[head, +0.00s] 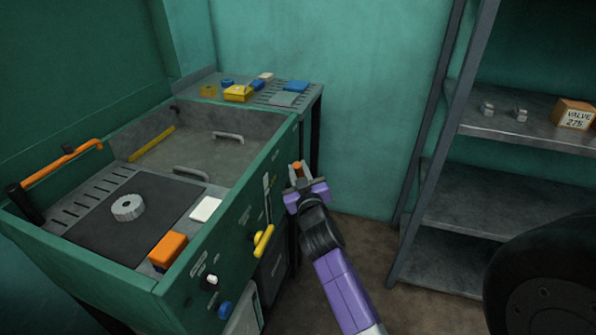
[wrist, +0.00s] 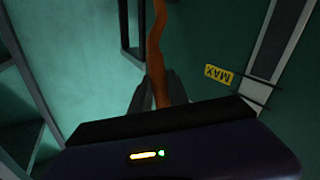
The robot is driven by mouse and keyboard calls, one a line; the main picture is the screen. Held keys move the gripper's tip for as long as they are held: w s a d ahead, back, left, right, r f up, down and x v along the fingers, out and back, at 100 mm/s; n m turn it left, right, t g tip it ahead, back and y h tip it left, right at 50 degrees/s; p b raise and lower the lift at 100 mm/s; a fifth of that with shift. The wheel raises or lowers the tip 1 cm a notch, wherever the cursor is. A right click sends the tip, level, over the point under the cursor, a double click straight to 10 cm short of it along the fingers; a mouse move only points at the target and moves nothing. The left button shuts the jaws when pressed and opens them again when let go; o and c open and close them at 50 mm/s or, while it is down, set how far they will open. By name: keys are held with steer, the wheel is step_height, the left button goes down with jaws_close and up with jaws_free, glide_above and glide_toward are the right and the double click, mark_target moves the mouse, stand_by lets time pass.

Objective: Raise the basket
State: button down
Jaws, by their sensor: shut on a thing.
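My gripper (head: 298,180) is at the front panel of the green parts washer, near its far right corner. It is shut on an orange lever (head: 297,167). In the wrist view the orange lever (wrist: 157,50) runs up from between the dark fingers. A yellow MAX label (wrist: 219,75) is on the green panel beside it. A grey sunken basin (head: 205,148) in the washer top has two grey handles (head: 228,136). It looks like the place of the basket, but I cannot tell the basket apart from the basin floor.
A dark mat with a grey gear (head: 127,207) and an orange block (head: 168,250) lie on the washer top. A yellow handle (head: 263,241) sticks out of the front panel. Metal shelves (head: 520,130) and a dark tyre (head: 545,285) are at the right. Some floor is clear between.

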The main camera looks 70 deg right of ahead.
mark_target(299, 163)
steer(key=shift+w+a, duration=0.25)
steer(key=shift+w, duration=0.1)
steer(key=r+p, duration=0.1)
steer(key=p, duration=0.2)
steer(key=shift+d+y, duration=0.3)
steer(key=shift+y, duration=0.1)
steer(key=d+p, duration=0.1)
steer(key=p, duration=0.2)
steer(key=r+y+p, duration=0.1)
steer(key=p, duration=0.2)
steer(key=shift+w+d+r+m+p, duration=0.2)
steer(key=shift+d+m+p, duration=0.1)
steer(key=shift+d+m, duration=0.1)
steer(key=w+d+f+m+g+y+p, duration=0.1)
steer(key=d+f+m+g+y+p, duration=0.1)
steer(key=d+y+p, duration=0.6)
steer(key=shift+d+f+m+g+y+p, duration=0.35)
steer(key=shift+d+m+g+p, duration=0.55)
steer(key=shift+d, duration=1.2)
steer(key=shift+d+r+t, duration=0.1)
steer(key=shift+t, duration=0.2)
